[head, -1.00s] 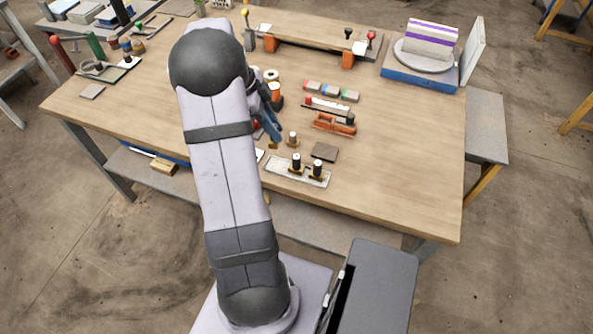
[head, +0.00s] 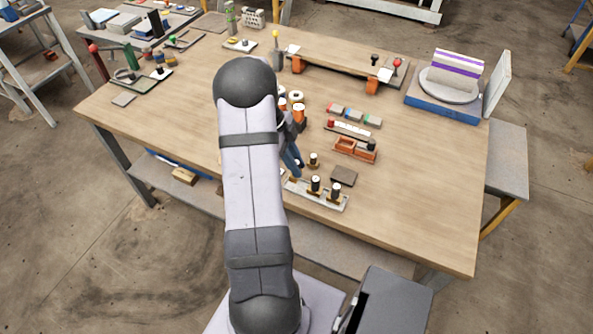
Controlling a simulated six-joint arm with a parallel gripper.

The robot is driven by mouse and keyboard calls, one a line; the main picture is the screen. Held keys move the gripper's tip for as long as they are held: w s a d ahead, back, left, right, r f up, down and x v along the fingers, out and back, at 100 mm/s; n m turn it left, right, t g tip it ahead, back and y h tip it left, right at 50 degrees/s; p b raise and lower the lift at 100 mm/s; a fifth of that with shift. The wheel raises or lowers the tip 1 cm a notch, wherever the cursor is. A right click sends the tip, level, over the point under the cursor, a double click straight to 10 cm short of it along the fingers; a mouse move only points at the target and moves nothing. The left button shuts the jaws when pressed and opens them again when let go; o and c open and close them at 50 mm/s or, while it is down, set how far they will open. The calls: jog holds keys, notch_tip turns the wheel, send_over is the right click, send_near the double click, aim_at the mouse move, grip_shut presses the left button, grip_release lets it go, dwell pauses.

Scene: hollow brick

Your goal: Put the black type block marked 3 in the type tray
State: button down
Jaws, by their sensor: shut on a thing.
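My gripper (head: 294,163), blue-fingered, is low over the table, just right of my arm. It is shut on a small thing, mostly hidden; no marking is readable. A long pale tray (head: 300,191), apparently the type tray, lies near the table's front edge, just below and right of my gripper. Two black blocks with white tops and brass-coloured bases stand upright on it: one near its middle (head: 315,184), one toward its right (head: 335,193). Their marks are too small to read.
An orange open box (head: 345,147) and a row of coloured blocks (head: 354,115) are farther back.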

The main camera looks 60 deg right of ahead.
jog(key=shift+f+p, duration=0.6)
jog(key=shift+f, duration=1.25)
jog(key=shift+f, duration=0.15)
jog(key=c, duration=1.6)
grip_release()
jog(key=shift+r, duration=0.25)
jog(key=shift+w+r, duration=0.25)
jog(key=shift+r, duration=0.05)
jog(key=b+v, duration=0.3)
jog(key=v, duration=0.8)
jog(key=shift+a, duration=0.1)
